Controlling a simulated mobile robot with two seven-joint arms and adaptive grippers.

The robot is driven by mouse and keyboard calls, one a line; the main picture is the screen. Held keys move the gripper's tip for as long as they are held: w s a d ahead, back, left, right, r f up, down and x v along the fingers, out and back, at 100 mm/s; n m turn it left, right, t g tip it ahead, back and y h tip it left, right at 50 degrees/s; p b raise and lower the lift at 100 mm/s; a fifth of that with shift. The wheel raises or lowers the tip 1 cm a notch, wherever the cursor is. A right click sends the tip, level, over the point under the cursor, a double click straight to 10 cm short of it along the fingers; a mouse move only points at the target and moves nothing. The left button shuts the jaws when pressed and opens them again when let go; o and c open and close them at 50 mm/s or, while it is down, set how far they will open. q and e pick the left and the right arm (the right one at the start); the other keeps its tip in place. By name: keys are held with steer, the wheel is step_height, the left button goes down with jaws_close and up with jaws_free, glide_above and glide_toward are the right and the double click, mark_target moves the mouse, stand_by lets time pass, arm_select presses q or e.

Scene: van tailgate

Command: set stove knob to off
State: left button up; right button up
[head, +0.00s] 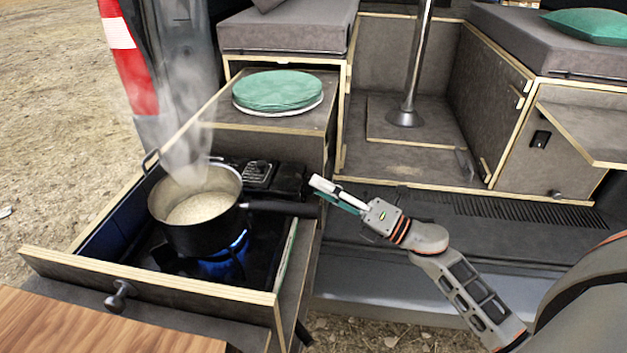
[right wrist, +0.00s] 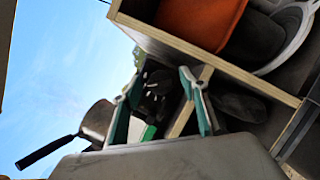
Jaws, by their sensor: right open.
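The stove (head: 265,225) sits in a pulled-out drawer, with a blue flame lit under the pot (head: 190,232). The knob is not clearly made out in the head view. In the right wrist view, a dark part with small white marks (right wrist: 153,97), possibly the knob, shows between the fingers. My right gripper (head: 325,190) is open and empty, just right of the stove's black end and by the pot handle's tip. Its two green-edged fingers also show apart in the right wrist view (right wrist: 161,78). My left gripper is out of view.
The pot's black handle (head: 280,207) sticks out right toward my right gripper. Steam rises from the pot. The drawer's front (head: 150,285) and side walls surround the stove. A green round cushion (head: 278,90) lies on the cabinet behind. The van floor (head: 480,225) to the right is clear.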

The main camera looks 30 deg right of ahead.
steer(key=shift+a, duration=0.1)
steer(key=shift+c, duration=1.1)
steer(key=c, duration=0.9)
arm_select(q)
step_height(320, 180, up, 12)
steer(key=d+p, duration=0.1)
steer(key=p, duration=1.3)
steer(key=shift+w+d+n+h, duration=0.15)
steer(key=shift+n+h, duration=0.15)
arm_select(e)
steer(key=shift+o, duration=0.2)
steer(key=shift+r+m+g+h, duration=0.1)
steer(key=shift+m+g+h, duration=0.4)
steer(key=shift+m, duration=1.45)
steer(key=shift+r+m+g+h, duration=0.15)
steer(key=shift+m+h, duration=0.65)
steer(key=shift+m, duration=1.15)
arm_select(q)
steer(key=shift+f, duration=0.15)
arm_select(e)
steer(key=shift+f, duration=0.1)
